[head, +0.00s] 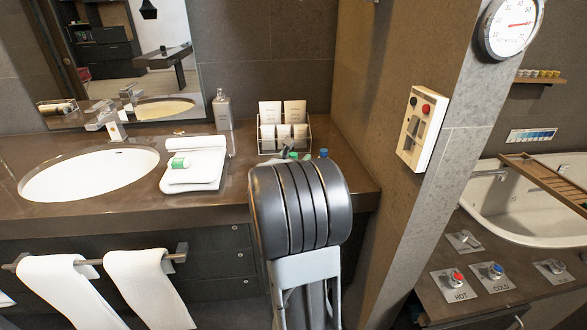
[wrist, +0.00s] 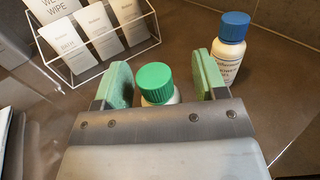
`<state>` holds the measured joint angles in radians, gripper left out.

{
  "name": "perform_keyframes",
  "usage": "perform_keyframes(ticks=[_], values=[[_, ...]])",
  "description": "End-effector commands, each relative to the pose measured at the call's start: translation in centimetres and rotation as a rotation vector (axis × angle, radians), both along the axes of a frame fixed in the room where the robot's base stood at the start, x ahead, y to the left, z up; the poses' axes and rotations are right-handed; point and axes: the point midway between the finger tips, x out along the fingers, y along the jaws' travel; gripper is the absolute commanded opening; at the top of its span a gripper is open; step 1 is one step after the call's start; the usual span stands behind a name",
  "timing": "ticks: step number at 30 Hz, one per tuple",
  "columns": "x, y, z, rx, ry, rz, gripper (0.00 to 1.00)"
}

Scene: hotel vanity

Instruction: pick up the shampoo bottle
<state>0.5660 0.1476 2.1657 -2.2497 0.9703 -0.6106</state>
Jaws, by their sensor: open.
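In the wrist view a bottle with a green ribbed cap (wrist: 155,83) stands between the green-padded fingers of my gripper (wrist: 160,88). The fingers are open, one on each side of it, with visible gaps. Its body and label are mostly hidden by my gripper. Which one is the shampoo bottle I cannot tell. In the head view the blue cap (head: 323,153) peeks out behind my arm, which hides most of this spot.
A wire rack (head: 284,139) with white packets stands close behind, also in the wrist view (wrist: 98,65). A grey pump bottle (head: 222,109) stands by the mirror. Folded white towels (head: 195,158) and the sink (head: 88,174) lie left. A wall borders the counter on the right.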

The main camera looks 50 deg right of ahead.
Motion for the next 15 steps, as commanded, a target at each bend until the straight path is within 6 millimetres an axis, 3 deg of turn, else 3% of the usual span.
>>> perform_keyframes(ticks=[6,15], values=[[0.03,-0.06,-0.01,0.000,0.000,0.001,0.65],[0.03,-0.03,0.00,0.000,0.000,0.000,0.38]])
